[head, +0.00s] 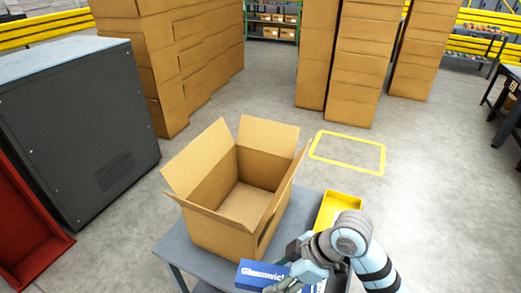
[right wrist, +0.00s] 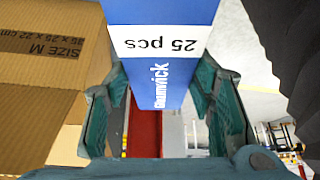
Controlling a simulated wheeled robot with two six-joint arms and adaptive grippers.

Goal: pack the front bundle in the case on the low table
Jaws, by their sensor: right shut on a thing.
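The case (head: 217,232) is an open cardboard box on the low grey table (head: 302,206). Its flaps stand up and outward, and the part of its floor that shows is bare. My right gripper (head: 283,277) is shut on a blue and white bundle (head: 262,271), in front of the case at the picture's bottom edge. In the right wrist view the bundle (right wrist: 165,50), marked "25 pcs", sits between the two fingers (right wrist: 160,105), and the case wall (right wrist: 45,50) is to its left. The bundle's lower part is hidden in the head view. My left gripper is not in view.
A yellow tray (head: 338,207) lies on the table right of the case, partly behind my right arm. A dark grey cabinet (head: 80,130) and a red bin (head: 25,240) stand at left. Stacked cartons (head: 355,70) stand behind. The floor around a yellow outline (head: 347,172) is clear.

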